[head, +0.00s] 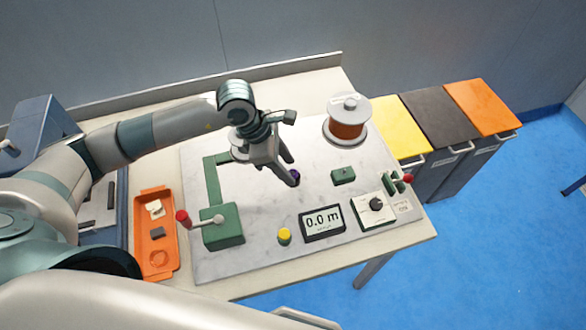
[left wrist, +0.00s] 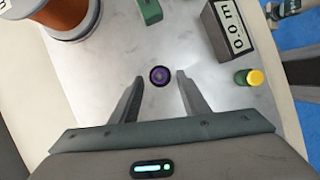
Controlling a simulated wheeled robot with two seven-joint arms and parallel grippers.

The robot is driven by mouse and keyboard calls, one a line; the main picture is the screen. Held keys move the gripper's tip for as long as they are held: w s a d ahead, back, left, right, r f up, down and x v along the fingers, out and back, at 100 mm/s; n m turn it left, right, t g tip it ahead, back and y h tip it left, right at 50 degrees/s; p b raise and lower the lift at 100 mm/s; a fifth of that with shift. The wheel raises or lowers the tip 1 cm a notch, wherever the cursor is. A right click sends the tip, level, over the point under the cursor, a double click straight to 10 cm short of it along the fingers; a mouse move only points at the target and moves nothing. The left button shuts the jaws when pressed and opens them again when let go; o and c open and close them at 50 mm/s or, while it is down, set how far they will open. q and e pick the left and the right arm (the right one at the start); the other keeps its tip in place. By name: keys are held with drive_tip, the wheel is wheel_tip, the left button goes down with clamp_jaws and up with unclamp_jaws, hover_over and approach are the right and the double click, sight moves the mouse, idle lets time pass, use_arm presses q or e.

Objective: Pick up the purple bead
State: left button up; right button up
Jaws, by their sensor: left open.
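The purple bead (left wrist: 160,76) is small, round and dark purple, and sits on the pale marbled board. In the left wrist view it lies just beyond and between the two fingertips. My left gripper (left wrist: 158,77) is open, with a finger on each side of the bead's line and a gap to it on both sides. In the head view my left gripper (head: 290,180) points down over the middle of the board. The bead (head: 296,174) is mostly hidden behind a finger there. My right gripper is not in view.
A copper wire spool (head: 347,129) stands at the back right of the board. A display reading 0.0 m (head: 322,222), a yellow button (head: 284,236), a green block (head: 343,176) and a green lever box (head: 222,226) stand around. An orange tray (head: 155,262) lies left.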

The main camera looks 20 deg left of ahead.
use_arm(q)
drive_tip(key=shift+f, duration=0.35)
drive_tip(key=shift+c, duration=0.7)
clamp_jaws()
drive_tip(key=shift+w+d+r, duration=0.1)
drive_tip(key=shift+r, duration=0.05)
